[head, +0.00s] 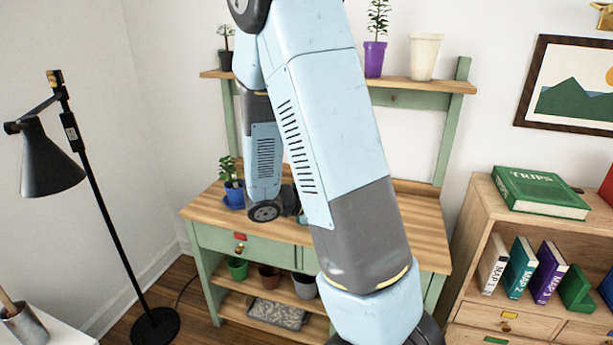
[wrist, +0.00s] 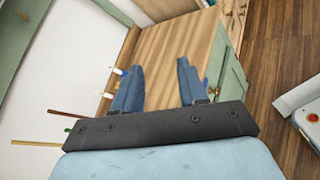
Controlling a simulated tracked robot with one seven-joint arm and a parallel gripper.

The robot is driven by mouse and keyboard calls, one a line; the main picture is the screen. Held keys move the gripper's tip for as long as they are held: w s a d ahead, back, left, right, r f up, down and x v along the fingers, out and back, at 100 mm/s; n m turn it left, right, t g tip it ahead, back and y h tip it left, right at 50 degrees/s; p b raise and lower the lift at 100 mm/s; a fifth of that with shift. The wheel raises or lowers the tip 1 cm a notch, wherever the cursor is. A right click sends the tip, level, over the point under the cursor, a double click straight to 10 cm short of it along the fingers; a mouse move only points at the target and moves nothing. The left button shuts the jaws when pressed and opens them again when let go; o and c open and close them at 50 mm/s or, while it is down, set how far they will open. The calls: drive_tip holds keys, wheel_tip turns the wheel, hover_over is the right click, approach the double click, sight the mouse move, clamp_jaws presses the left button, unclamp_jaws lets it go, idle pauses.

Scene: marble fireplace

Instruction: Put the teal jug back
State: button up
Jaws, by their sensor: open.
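My gripper (wrist: 157,78) is open and empty in the wrist view, its two blue fingers spread above the wooden top of the green potting bench (wrist: 165,45). In the head view my arm crosses the middle of the picture and hides part of the bench top (head: 415,225). A small teal patch (head: 302,217) shows beside my arm on the bench top; it may be the teal jug, but too little shows to tell. I cannot make out a jug in the wrist view.
A plant in a blue pot (head: 234,190) stands at the bench's left. The upper shelf (head: 450,86) holds a purple pot (head: 375,58) and a cream pot (head: 424,57). A black lamp (head: 50,165) stands left; a bookcase (head: 480,205) stands right.

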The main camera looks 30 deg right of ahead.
drive_tip(key=s+a+r+m+t+y, duration=0.3)
drive_tip(key=s+a+r+m+y, duration=0.2)
drive_tip(key=s+a+r+y, duration=0.2)
drive_tip(key=s+a+r+m+t+y, duration=0.3)
drive_tip(key=s+a+r+m+y, duration=0.2)
drive_tip(key=r, duration=0.7)
drive_tip(key=s+a+y, duration=0.2)
drive_tip(key=a, duration=0.2)
drive_tip(key=shift+m+t, duration=0.3)
drive_tip(key=shift+m, duration=0.1)
